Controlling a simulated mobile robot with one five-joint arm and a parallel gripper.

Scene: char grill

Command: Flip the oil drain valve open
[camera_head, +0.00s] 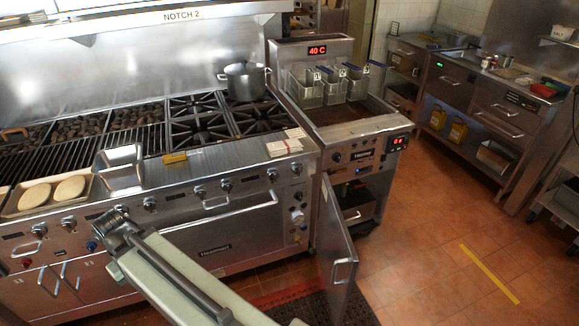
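The fryer (365,128) stands right of the range, with baskets hanging over its vat and a red "40 C" display (317,50) above. Its cabinet door (338,255) is swung open toward the front. Small dark parts show inside the cabinet below the control panel, but I cannot make out the oil drain valve or its position. A drawer-like metal box (358,214) sits low inside. My pale arm link crosses the lower left in front of the range. No gripper fingers can be seen.
The open door stands out over the floor by a dark mat (320,308). Tiled floor (430,255) to its right is free, with counters beyond.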

